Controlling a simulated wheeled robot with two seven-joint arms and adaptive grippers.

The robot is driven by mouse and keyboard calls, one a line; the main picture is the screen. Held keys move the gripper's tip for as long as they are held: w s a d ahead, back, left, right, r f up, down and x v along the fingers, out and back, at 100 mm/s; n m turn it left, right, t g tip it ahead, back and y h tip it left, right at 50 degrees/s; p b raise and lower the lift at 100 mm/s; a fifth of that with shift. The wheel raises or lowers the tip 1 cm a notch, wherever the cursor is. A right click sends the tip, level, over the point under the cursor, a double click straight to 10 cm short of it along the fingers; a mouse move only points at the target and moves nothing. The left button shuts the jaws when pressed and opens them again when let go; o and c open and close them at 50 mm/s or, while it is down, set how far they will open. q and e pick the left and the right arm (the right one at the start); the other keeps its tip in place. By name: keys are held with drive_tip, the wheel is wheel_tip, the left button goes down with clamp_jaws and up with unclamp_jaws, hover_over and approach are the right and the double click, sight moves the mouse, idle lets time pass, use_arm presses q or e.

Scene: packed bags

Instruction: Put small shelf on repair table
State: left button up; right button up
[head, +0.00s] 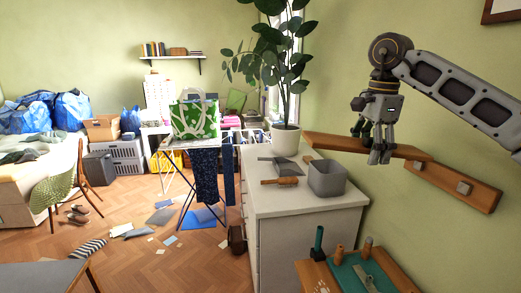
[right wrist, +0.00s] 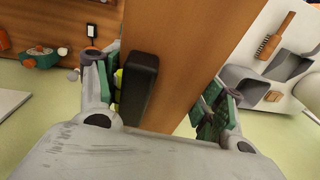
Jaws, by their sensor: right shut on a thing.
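The small shelf, a flat wooden board (head: 335,144), is held in the air by the wall, above and to the right of the white dresser. My right gripper (head: 379,156) comes down on it from above and is shut on it. In the right wrist view the board (right wrist: 205,55) runs between the green-padded fingers (right wrist: 160,100), with a dark block beside it. The repair table (head: 312,272), a wooden top with a green mat and several tools, stands at the bottom of the head view, below the shelf. My left gripper is not in view.
A wooden rail (head: 475,195) with grey square blocks is on the right wall. The white dresser (head: 300,215) carries a potted plant (head: 286,140), a grey bin (head: 327,180), a dustpan and a brush. Papers litter the floor near a drying rack.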

sight(359, 139)
drive_tip(key=w+n, duration=0.1)
drive_tip(key=n, duration=0.1)
drive_tip(key=a+n, duration=0.1)
drive_tip(key=n, duration=0.1)
drive_tip(key=w+n, duration=0.1)
drive_tip(key=shift+w+a+r+n, duration=0.3)
drive_tip(key=shift+w+n, duration=0.05)
drive_tip(key=shift+n, duration=0.05)
drive_tip(key=w+a+f+n+g, duration=0.1)
drive_tip(key=w+a+f+n, duration=0.4)
drive_tip(key=f+n, duration=0.45)
drive_tip(key=s+f, duration=0.3)
drive_tip(key=f, duration=0.7)
drive_tip(key=s+d+f+n, duration=0.1)
drive_tip(key=s+f, duration=0.3)
drive_tip(key=f, duration=0.7)
drive_tip(key=s+f, duration=0.4)
drive_tip(key=f, duration=0.7)
drive_tip(key=shift+s+d+y, duration=0.15)
drive_tip(key=shift+s+y, duration=0.05)
drive_tip(key=shift+y, duration=0.2)
drive_tip(key=shift+f+n, duration=0.1)
drive_tip(key=shift+n, duration=0.15)
idle(1.4)
